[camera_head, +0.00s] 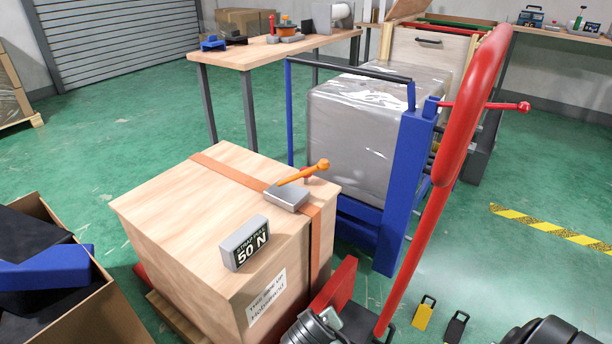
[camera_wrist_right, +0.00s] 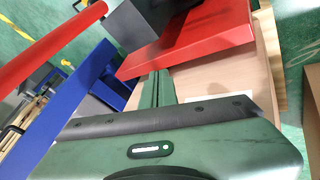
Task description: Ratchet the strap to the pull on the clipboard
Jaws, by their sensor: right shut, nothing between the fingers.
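A wooden crate (camera_head: 180,215) stands at the centre of the head view with an orange strap (camera_head: 235,173) over its top and down its side. A grey ratchet (camera_head: 287,196) with an orange handle (camera_head: 303,173) sits on the strap at the crate's top edge. A grey readout (camera_head: 245,243) on the crate top shows "STRAP PULL 50 N". I cannot make out a clipboard for certain. My right gripper (camera_wrist_right: 158,76) is shut and empty in the right wrist view, beside a red plate (camera_wrist_right: 190,45). My left gripper is not in view.
A red hand truck handle (camera_head: 440,180) rises right of the crate. A blue frame (camera_head: 400,195) with a wrapped load (camera_head: 355,130) stands behind. An open carton (camera_head: 75,310) is at lower left. A workbench (camera_head: 265,52) stands at the back.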

